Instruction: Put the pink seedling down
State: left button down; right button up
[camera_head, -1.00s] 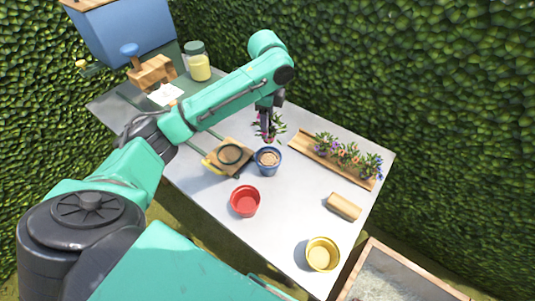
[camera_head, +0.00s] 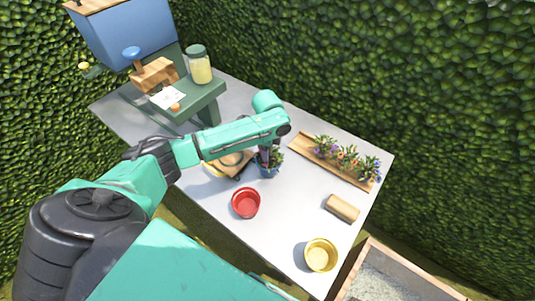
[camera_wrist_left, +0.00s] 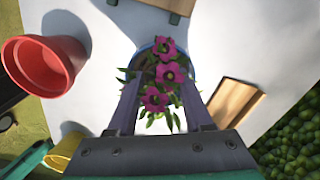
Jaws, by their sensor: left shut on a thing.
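The pink seedling, with several magenta blooms and green leaves, shows in the left wrist view (camera_wrist_left: 168,74). My left gripper (camera_wrist_left: 160,92) is shut on it from above. In the head view my left gripper (camera_head: 266,157) is low over the blue pot (camera_head: 268,173), with the seedling's leaves at the pot's mouth. The blue rim also shows behind the blooms in the left wrist view. The seedling's base is hidden, so I cannot tell whether it touches the soil. My right gripper is not in view.
A red pot (camera_head: 246,202) and a yellow pot (camera_head: 320,255) stand toward the front. A wooden tray (camera_head: 305,151) of flowering seedlings lies at the back right, and a tan block (camera_head: 342,208) lies before it. A green stand (camera_head: 204,98) is at the left. The table (camera_head: 290,215) is clear between.

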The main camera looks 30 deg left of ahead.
pick_arm(q)
jog(key=c, duration=0.6)
grip_release()
jog(key=shift+f, duration=0.1)
notch_tip(320, 180, up, 12)
jog(key=b, duration=0.1)
